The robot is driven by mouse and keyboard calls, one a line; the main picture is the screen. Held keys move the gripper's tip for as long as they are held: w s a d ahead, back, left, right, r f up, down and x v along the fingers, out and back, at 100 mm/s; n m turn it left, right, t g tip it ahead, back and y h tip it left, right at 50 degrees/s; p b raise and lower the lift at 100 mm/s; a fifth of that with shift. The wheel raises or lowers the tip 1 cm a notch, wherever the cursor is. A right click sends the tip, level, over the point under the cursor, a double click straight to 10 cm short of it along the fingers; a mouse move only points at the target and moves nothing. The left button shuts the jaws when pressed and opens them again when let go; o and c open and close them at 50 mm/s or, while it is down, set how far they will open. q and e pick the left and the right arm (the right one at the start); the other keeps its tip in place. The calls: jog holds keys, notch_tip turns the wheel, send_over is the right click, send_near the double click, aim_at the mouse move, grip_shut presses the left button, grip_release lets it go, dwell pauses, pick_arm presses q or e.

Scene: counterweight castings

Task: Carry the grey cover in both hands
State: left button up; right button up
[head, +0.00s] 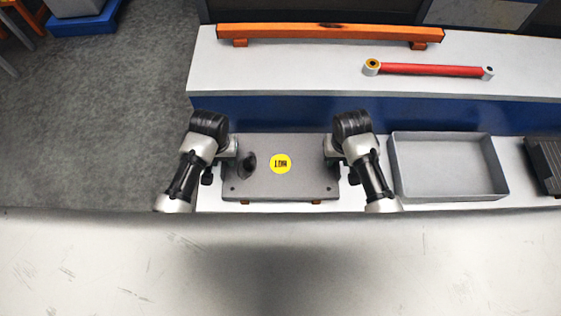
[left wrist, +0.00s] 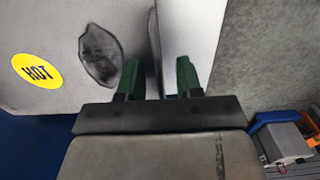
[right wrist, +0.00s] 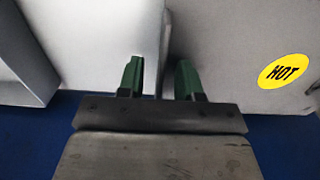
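The grey cover (head: 300,183) lies flat on the lower white bench, with a yellow HOT label (head: 281,163) and a dark knob or patch near its left end. The label also shows in the left wrist view (left wrist: 37,70) and the right wrist view (right wrist: 285,70). My left gripper (left wrist: 158,78) is open at the cover's left edge, one finger on either side of it. My right gripper (right wrist: 159,78) is open at the right edge, its fingers also either side. I cannot tell whether any finger touches the cover. In the head view, the arms partly hide both ends.
Small orange supports (head: 316,202) show under the cover's front edge. A grey tray (head: 450,198) stands close on the right, with a dark ribbed block (head: 545,165) beyond. An orange beam (head: 330,32) and red rod (head: 430,69) lie on the upper shelf.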

pick_arm(q)
jog(key=shift+f, duration=0.2)
pick_arm(e)
jog(key=shift+f, duration=0.2)
pick_arm(q)
grip_shut()
pick_arm(e)
grip_shut()
pick_arm(q)
jog(key=shift+r, duration=0.1)
pick_arm(e)
jog(key=shift+r, duration=0.15)
dwell(0.7)
